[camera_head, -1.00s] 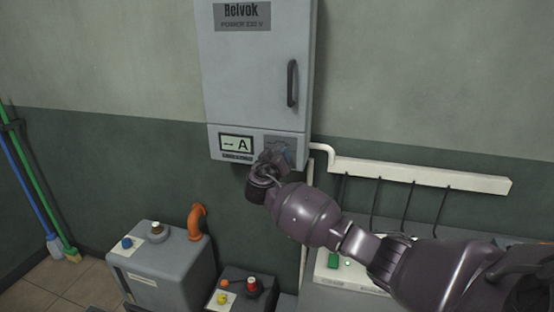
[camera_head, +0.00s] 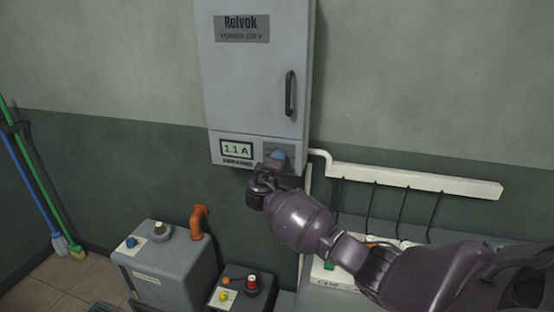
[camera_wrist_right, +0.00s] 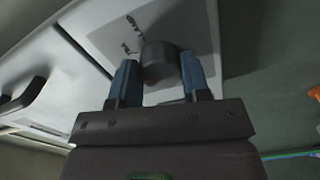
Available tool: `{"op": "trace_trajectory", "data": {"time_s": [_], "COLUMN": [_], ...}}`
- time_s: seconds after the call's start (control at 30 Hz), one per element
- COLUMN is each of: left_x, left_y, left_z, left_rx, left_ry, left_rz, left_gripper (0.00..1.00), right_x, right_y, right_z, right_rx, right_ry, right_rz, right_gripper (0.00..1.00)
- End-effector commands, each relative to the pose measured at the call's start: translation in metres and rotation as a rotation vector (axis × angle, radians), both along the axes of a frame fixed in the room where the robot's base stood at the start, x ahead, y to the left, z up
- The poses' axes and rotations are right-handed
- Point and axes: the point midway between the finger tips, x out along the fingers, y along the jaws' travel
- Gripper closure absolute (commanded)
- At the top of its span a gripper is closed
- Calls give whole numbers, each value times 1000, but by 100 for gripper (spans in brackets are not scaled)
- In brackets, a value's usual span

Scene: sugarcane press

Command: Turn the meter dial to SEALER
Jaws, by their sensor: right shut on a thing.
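The grey power cabinet (camera_head: 255,75) hangs on the wall. Its lower panel has a meter display (camera_head: 237,149) that reads "1.1 A". The meter dial (camera_wrist_right: 160,62) is a dark round knob on a grey label plate (camera_wrist_right: 125,35) in the right wrist view. My right gripper (camera_wrist_right: 160,78) is shut on the dial, with a blue finger on each side of it. In the head view my right gripper (camera_head: 275,160) covers the dial. Small label writing beside the dial is too blurred to read, so the position it points to cannot be told. My left gripper is not in view.
A white cable rail (camera_head: 415,180) with hanging cables runs right of the cabinet. Below stand a grey box with an orange pipe (camera_head: 165,265) and a smaller dark box with knobs (camera_head: 240,290). Green and blue poles (camera_head: 40,190) lean at the left.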

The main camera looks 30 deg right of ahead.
Motion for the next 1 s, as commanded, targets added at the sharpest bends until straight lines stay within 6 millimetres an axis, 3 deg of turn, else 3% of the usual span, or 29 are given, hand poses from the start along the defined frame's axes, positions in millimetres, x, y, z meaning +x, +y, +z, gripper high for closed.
{"op": "trace_trajectory", "data": {"time_s": [0.1, 0.5, 1.0], "left_x": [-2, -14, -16], "left_y": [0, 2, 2], "left_z": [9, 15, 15], "left_rx": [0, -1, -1], "left_ry": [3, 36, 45], "left_rz": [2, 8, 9], "left_gripper": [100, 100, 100], "right_x": [0, 0, 0], "right_y": [0, 1, 1], "right_z": [2, 1, 0], "right_rx": [-72, -307, -466], "right_ry": [87, 363, 549], "right_rz": [0, 1, 1], "right_gripper": [81, 81, 81]}}
